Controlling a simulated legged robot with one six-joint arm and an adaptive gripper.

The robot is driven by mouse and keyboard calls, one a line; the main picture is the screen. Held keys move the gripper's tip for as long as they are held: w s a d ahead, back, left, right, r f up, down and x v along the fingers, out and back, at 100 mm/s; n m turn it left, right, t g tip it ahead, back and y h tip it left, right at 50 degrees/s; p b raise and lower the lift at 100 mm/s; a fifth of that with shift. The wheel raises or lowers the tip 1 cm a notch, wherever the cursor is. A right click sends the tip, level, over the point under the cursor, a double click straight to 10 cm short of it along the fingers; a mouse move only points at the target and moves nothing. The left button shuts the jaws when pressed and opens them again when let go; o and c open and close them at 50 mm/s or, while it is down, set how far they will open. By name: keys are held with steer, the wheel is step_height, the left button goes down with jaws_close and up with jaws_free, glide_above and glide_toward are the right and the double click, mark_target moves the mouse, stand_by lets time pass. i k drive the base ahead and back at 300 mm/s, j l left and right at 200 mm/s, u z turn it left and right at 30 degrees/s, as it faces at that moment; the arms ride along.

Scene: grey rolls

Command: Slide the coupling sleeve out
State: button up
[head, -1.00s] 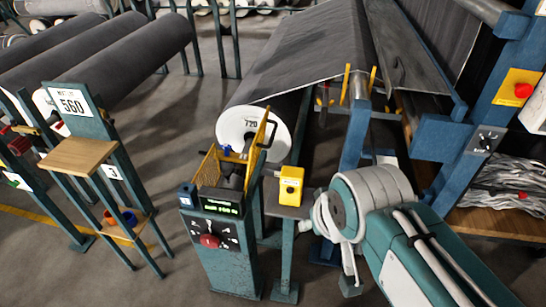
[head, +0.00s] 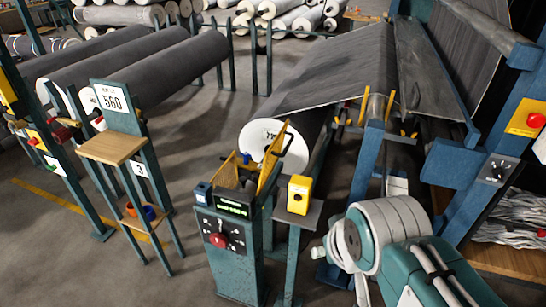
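The coupling sleeve is too small to make out for certain. A dark grey part (head: 248,187) sits at the roll's end between yellow guard panels (head: 270,158), behind the control post (head: 222,240). A small blue part (head: 245,158) shows above it, against the white end of the grey roll (head: 262,136). My arm, white and teal, is folded at the lower right of the head view, to the right of the post and apart from it. My gripper's fingers cannot be seen, so its hold is hidden.
A yellow box (head: 299,194) stands on a small stand right of the post. At left are a wooden shelf stand (head: 112,148) marked 560 and several grey rolls (head: 150,75). A blue frame (head: 470,165) stands at right. Floor (head: 190,265) is clear between stand and post.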

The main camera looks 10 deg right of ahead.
mark_target(244, 185)
steer(key=i+u, duration=0.2)
steer(key=i, duration=0.75)
